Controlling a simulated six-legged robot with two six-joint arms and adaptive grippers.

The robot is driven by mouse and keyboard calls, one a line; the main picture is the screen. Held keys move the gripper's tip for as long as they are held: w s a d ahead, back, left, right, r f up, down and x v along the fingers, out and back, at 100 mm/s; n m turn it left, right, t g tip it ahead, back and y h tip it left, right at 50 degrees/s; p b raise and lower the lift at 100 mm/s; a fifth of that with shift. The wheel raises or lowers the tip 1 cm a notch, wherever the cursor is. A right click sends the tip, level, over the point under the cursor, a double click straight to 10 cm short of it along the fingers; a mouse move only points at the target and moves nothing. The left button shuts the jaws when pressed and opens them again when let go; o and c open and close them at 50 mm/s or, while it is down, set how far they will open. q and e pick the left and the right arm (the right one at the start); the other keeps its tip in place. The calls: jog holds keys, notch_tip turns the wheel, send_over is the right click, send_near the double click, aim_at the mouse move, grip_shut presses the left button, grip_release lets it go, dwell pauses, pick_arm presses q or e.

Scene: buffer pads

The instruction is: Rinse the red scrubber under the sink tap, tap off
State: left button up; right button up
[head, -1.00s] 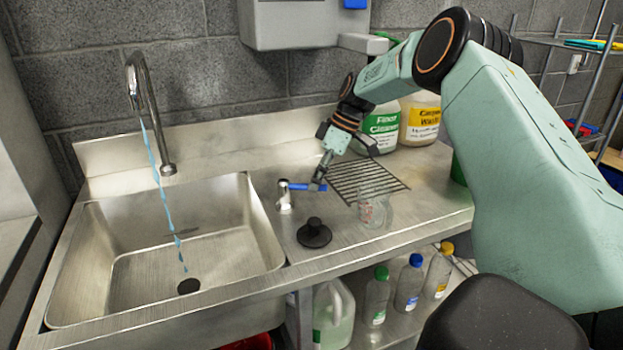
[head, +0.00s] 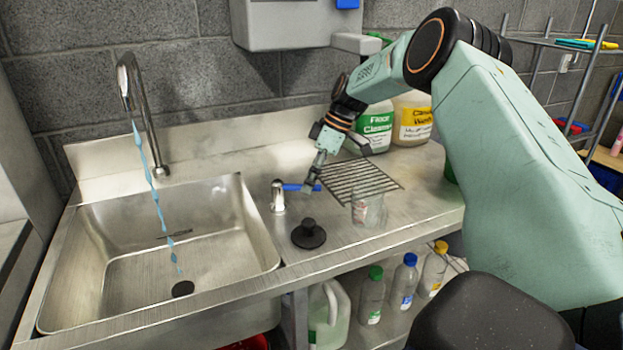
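Water runs in a blue stream (head: 153,190) from the curved metal tap (head: 146,115) into the steel sink (head: 120,270). The tap's lever with a blue handle (head: 296,187) stands on the counter right of the sink. My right gripper (head: 309,187) points down at the right end of the blue handle; its fingers are small here, and I cannot tell whether they touch it or are open. The red scrubber is not clearly seen. My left gripper is not in view.
A black plug (head: 308,234) and a clear glass jar (head: 368,207) stand on the counter near the handle. A wire rack (head: 358,181) lies behind the jar. Large labelled jugs (head: 411,118) stand at the wall. Several bottles (head: 404,282) sit on the shelf below.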

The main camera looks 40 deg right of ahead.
jog(key=v, duration=1.2)
dwell(0.3)
